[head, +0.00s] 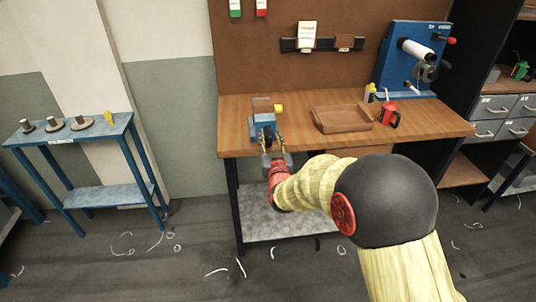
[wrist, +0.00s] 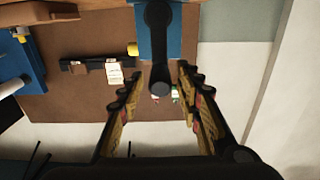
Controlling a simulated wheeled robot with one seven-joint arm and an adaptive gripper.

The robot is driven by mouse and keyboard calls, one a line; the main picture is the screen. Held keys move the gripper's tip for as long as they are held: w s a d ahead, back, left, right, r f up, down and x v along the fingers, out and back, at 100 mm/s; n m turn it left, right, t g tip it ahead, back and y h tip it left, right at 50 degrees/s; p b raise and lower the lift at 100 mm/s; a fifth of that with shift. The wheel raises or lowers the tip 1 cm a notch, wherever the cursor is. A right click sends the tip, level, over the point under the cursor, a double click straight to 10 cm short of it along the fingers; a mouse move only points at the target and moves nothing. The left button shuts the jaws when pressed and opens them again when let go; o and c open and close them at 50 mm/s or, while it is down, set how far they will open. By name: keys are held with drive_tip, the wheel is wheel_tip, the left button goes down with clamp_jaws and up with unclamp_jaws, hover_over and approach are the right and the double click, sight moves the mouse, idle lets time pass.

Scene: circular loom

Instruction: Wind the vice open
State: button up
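The vice (head: 264,121) is a blue block at the left end of the wooden bench, with a yellow piece (head: 279,109) at its upper right. In the wrist view its blue body (wrist: 183,30) is at the top. A dark crank handle (wrist: 158,38) hangs in front of it, ending in a rounded knob (wrist: 160,84). My gripper (head: 270,139) is at the bench's front edge, before the vice. Its fingers are spread on both sides of the knob, with gaps visible on each side. How deep the knob lies between them is unclear.
A wooden tray (head: 341,119), a red can (head: 390,114) and a blue winding machine (head: 412,62) stand to the right on the bench (head: 440,122). A blue side table (head: 70,133) with several round parts stands at left. The floor between is mostly clear, with scattered shavings.

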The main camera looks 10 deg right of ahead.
drive_tip(key=shift+o, duration=0.5)
drive_tip(key=s, duration=0.8)
drive_tip(key=shift+b, duration=0.4)
